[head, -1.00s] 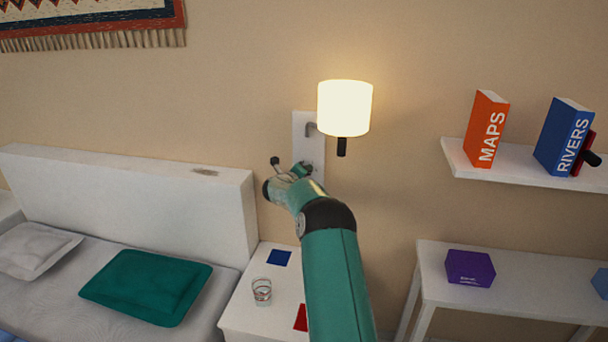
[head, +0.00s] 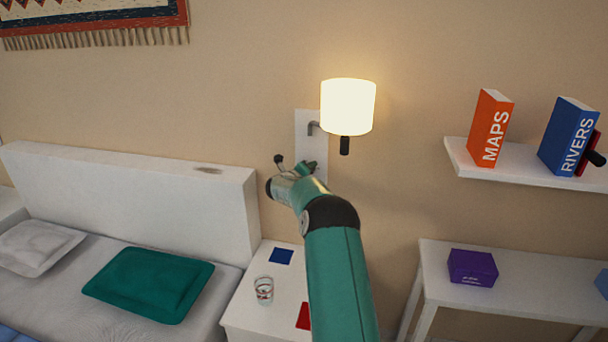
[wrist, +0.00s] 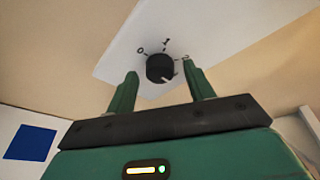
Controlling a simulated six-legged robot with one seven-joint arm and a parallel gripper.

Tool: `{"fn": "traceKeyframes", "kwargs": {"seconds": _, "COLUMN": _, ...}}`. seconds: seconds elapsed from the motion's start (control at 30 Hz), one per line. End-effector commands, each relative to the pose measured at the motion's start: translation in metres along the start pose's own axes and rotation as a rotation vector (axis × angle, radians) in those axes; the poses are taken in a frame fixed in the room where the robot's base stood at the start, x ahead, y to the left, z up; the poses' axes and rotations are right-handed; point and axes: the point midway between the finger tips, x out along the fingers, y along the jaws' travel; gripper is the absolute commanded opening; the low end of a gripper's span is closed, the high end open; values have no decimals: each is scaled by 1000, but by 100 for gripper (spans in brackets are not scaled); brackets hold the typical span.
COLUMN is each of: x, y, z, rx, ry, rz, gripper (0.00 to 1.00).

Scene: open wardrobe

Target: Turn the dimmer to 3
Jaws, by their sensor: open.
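The dimmer is a round black knob (wrist: 159,67) on a white wall plate (wrist: 125,45) in the wrist view. The marks 0, 1 and 2 show around its upper side; I see no 3. A white pointer mark on the knob points down and right, past the 2. My gripper (wrist: 160,74) is open, with one green finger left of the knob and one right of it. I cannot tell whether either touches it. In the head view my gripper (head: 308,168) is at the plate (head: 306,132), and my arm hides the knob.
A lit lamp (head: 347,106) juts from the plate just above my gripper. Below are a white nightstand (head: 250,310) with a glass (head: 264,290), and a bed headboard (head: 130,195) at left. A shelf with books (head: 490,128) is at right.

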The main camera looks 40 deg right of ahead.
Motion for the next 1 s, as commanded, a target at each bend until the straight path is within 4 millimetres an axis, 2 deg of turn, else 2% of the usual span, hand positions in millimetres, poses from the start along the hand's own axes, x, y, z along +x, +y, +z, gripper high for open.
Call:
{"fn": "traceKeyframes", "kwargs": {"seconds": 0.17, "x": -15, "y": -1, "z": 2, "rx": -1, "ry": -2, "rz": 0, "gripper": 53}}
{"fn": "traceKeyframes", "kwargs": {"seconds": 0.27, "x": -31, "y": -1, "z": 1, "rx": -2, "ry": -3, "rz": 0, "gripper": 53}}
{"fn": "traceKeyframes", "kwargs": {"seconds": 0.6, "x": -104, "y": 0, "z": 2, "rx": -1, "ry": -3, "rz": 1, "gripper": 53}}
{"fn": "traceKeyframes", "kwargs": {"seconds": 0.7, "x": -120, "y": -1, "z": 1, "rx": 0, "ry": -2, "rz": 0, "gripper": 53}}
{"fn": "traceKeyframes", "kwargs": {"seconds": 0.83, "x": -133, "y": 0, "z": 1, "rx": 0, "ry": -2, "rz": 0, "gripper": 53}}
{"fn": "traceKeyframes", "kwargs": {"seconds": 1.0, "x": -138, "y": -1, "z": 0, "rx": 0, "ry": -1, "rz": -1, "gripper": 53}}
